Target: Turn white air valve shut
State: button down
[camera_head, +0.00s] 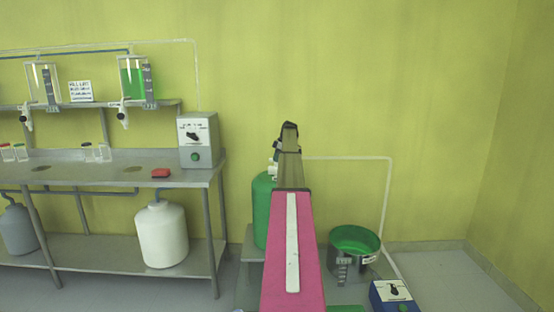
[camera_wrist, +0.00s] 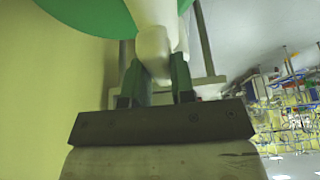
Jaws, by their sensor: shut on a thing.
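The white air valve (camera_head: 273,168) shows as a small white piece at the top of the green tank (camera_head: 263,212), beside my arm in the head view. In the wrist view the white valve (camera_wrist: 153,45) runs down between the two fingers of my gripper (camera_wrist: 158,75). The fingers are shut on it, one on each side. My arm hides much of the tank and valve in the head view, and the valve's exact angle cannot be told.
A white pipe (camera_head: 389,190) runs along the wall to the right. A metal pot with green contents (camera_head: 355,241) and a blue control box (camera_head: 392,296) stand right of my arm. A steel bench (camera_head: 100,173) with a grey control box (camera_head: 198,140) stands left.

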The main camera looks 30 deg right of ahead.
jog(key=m, duration=0.2)
jog(key=m+t+h, duration=0.1)
jog(key=m, duration=0.1)
jog(key=shift+s+a+m, duration=0.1)
jog(key=shift+s+m, duration=0.05)
jog(key=shift+m, duration=0.25)
jog(key=m+t+h, duration=0.1)
jog(key=m+h, duration=0.1)
jog(key=m, duration=0.2)
jog(key=shift+m, duration=0.3)
jog(key=m+h, duration=0.1)
jog(key=m, duration=0.3)
jog(key=shift+a+h, duration=0.1)
jog(key=shift+h, duration=0.3)
jog(key=shift+m+g+h, duration=0.3)
jog(key=shift+m+h, duration=0.4)
jog(key=shift+m, duration=1.5)
jog(key=c, duration=1)
grip_release()
jog(key=shift+o, duration=0.2)
jog(key=shift+r, duration=0.1)
